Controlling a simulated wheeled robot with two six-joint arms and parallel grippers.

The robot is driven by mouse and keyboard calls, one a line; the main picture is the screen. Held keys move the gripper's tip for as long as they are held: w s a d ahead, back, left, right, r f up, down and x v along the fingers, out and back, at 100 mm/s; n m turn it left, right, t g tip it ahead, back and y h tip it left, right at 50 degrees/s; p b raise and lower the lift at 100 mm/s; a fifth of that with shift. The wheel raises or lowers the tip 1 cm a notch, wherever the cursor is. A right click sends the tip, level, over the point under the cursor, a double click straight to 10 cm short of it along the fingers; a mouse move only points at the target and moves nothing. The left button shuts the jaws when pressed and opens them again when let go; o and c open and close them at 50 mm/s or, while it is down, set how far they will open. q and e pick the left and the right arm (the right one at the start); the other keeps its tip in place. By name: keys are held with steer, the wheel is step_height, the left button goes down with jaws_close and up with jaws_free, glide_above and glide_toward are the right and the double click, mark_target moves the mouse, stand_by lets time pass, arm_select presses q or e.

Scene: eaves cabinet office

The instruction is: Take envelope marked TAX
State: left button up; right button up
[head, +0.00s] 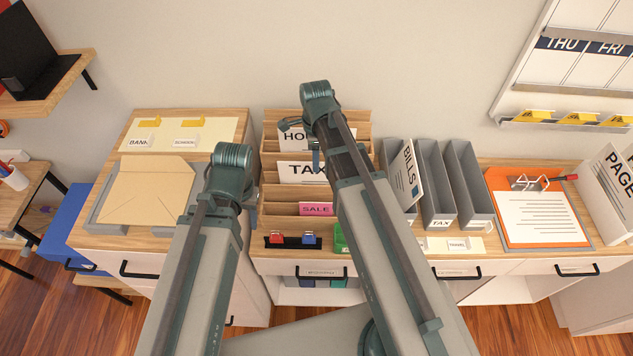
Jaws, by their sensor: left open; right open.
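The white envelope marked TAX (300,172) stands upright in a slot of the wooden tiered sorter (270,205). Its right end is hidden behind my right arm. My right gripper (316,158) is open, above the sorter near the envelope's right side; the arm covers much of it. I cannot tell whether it touches the envelope. My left gripper (250,200) is open and empty, mostly hidden behind its arm, near the sorter's left side. A white piece marked HO (293,137) stands behind the TAX envelope, and a pink SALE one (316,209) stands in front.
A tan envelope (146,190) lies on a grey tray at left. Grey file holders (437,185) stand right of the sorter, one labelled TAX, with a BILLS paper (409,172) in one. An orange clipboard (540,210) lies further right. Red and blue items (292,239) sit at the sorter's front.

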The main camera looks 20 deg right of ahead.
mark_target(317, 179)
step_height(317, 179, down, 3)
steer(key=shift+s+f+b, duration=0.1)
steer(key=shift+f+b, duration=0.1)
steer(key=shift+b, duration=1.05)
jaws_close()
stand_by(0.3)
